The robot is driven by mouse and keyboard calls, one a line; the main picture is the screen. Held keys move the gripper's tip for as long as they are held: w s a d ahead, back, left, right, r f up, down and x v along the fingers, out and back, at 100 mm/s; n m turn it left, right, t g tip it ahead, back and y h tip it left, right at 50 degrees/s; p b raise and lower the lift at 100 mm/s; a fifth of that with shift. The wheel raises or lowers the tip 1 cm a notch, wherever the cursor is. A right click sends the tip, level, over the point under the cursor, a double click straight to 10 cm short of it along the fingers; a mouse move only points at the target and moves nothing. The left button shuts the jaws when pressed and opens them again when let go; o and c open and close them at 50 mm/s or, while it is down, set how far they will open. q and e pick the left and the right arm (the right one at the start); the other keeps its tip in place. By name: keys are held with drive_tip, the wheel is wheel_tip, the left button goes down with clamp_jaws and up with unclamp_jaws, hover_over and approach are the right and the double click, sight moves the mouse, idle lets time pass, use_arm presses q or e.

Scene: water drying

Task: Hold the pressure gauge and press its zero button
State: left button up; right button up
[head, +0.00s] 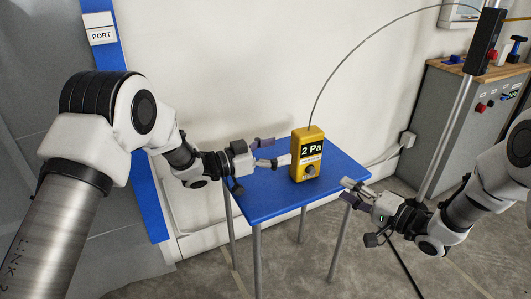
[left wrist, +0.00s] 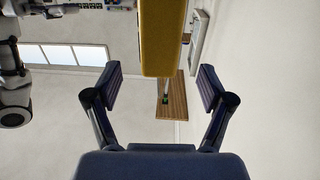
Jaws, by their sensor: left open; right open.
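The yellow pressure gauge (head: 307,154) stands upright on the blue table (head: 262,200), with a dark screen reading "2 Pa" and a dark round button (head: 310,170) low on its front. My left gripper (head: 270,152) is open just left of the gauge, its fingers pointing towards it. In the left wrist view the yellow gauge body (left wrist: 162,40) appears ahead between the open fingers (left wrist: 160,90), not gripped. My right gripper (head: 350,191) is open and empty, to the right of the gauge and a little lower in the picture, near the table's right edge.
A thin cable (head: 350,62) arcs from the gauge's top to the upper right. A grey cabinet (head: 440,125) with a wooden top stands at the right. A white wall (head: 220,60) rises behind the table, with a blue post (head: 145,190) at left. The table's front is bare.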

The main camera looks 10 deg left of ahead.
sight(307, 143)
use_arm(q)
drive_tip(key=x, duration=0.9)
drive_tip(key=shift+d, duration=0.1)
drive_tip(key=shift+c, duration=0.3)
drive_tip(key=c, duration=1.3)
use_arm(e)
clamp_jaws()
